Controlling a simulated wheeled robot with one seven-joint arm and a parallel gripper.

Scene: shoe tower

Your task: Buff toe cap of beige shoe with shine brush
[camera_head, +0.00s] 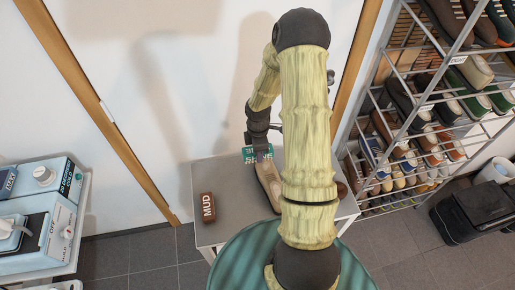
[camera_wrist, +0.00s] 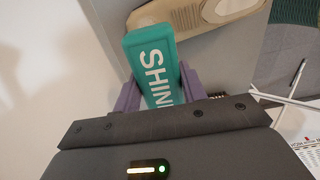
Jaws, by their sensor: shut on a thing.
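The beige shoe (camera_head: 268,180) lies on the grey table, its right side partly covered by my arm. In the wrist view, part of the beige shoe (camera_wrist: 190,14) shows at the top, beyond the brush. The teal shine brush (camera_head: 251,151) is at the shoe's far end in the head view. My gripper (camera_head: 259,157) is shut on it. In the wrist view, the purple fingers of my gripper (camera_wrist: 158,88) clasp the sides of the shine brush (camera_wrist: 150,60), lettering up. Whether its underside touches the shoe is hidden.
A brown brush marked MUD (camera_head: 208,208) lies on the grey table (camera_head: 231,232), left of the shoe. A dark brown item (camera_head: 342,189) shows partly behind my arm. A loaded shoe rack (camera_head: 420,120) stands right, a black bag (camera_head: 478,215) below it. A cart with pale blue boxes (camera_head: 35,225) stands left.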

